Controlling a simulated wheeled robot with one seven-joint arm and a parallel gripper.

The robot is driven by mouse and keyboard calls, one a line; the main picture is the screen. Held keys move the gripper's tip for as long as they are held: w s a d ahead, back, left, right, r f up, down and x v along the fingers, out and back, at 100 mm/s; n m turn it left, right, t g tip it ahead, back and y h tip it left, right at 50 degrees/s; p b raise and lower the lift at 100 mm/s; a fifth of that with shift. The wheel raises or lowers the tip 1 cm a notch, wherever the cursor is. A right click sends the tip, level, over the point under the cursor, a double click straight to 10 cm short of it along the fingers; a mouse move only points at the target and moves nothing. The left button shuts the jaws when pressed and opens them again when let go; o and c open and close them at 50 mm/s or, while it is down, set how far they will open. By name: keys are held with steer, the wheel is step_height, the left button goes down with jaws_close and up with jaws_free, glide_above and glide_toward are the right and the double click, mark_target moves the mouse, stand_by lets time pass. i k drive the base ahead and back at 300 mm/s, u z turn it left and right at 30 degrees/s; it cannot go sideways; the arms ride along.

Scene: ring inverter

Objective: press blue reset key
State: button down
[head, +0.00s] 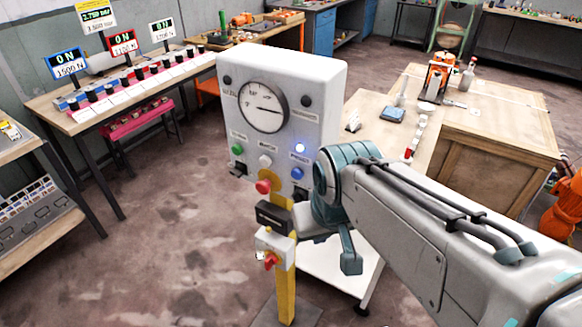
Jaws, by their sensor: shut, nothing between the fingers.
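The blue key (297,173) is on the lower right of the front of the light grey control box (318,85). A lit blue lamp (300,148) sits just above it. My arm comes in from the right, and its teal wrist is just right of the blue key in the picture. My gripper (350,262) hangs below the wrist, partly hidden by it. It looks shut and empty, below and right of the key. I cannot tell its depth from the box, and I see no contact with the key.
The box also carries a dial (263,107), a green button (237,149), a white button (265,161) and a red knob (263,187). A wooden bench (500,135) is at right. Open floor lies at left.

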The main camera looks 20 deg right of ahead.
mark_target(296, 173)
steer(key=z, duration=1.7)
steer(key=k, duration=1.35)
steer(key=u, duration=1.7)
steer(key=i, duration=0.5)
steer(key=u, duration=0.15)
